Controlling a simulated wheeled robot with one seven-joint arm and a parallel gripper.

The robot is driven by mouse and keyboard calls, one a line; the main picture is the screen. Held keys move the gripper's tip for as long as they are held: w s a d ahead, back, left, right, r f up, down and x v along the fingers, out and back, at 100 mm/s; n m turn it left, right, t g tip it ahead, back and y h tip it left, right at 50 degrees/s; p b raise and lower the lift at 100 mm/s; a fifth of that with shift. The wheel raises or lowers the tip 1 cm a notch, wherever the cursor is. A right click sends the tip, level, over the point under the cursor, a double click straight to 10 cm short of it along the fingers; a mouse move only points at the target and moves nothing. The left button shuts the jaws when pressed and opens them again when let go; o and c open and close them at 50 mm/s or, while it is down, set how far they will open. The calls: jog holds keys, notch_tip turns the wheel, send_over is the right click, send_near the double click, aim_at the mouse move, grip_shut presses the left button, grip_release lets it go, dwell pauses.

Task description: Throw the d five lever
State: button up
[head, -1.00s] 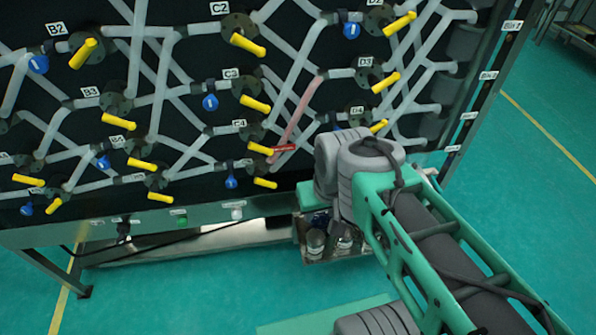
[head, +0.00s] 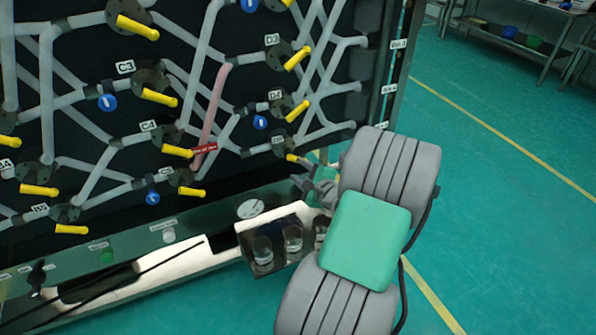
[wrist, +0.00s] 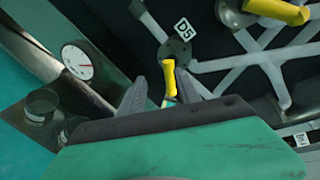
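The D5 lever, a yellow handle on a dark round valve, shows in the wrist view (wrist: 170,78) below its white D5 label (wrist: 185,29). In the head view its yellow tip (head: 297,159) shows just left of my arm. My gripper (wrist: 168,92) is open, with one dark finger on each side of the yellow handle. I cannot tell whether either finger touches it. In the head view my gripper (head: 318,186) is partly hidden by my wrist links.
The D4 lever (head: 297,111) and D3 lever (head: 298,57) stand above. A round gauge (wrist: 77,62) and a metal shelf with jars (head: 264,250) lie below and left. Pale pipes cross the black panel. The floor on the right is clear.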

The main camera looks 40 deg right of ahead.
aim_at(295, 157)
jog(key=shift+m+h, duration=0.6)
jog(key=shift+m, duration=0.2)
jog(key=w+d, duration=0.1)
jog(key=w, duration=0.1)
jog(key=w+d+f, duration=0.1)
jog(key=w, duration=0.1)
jog(key=w+d+f, duration=0.1)
jog(key=w+d, duration=0.1)
jog(key=shift+r, duration=0.1)
grip_shut()
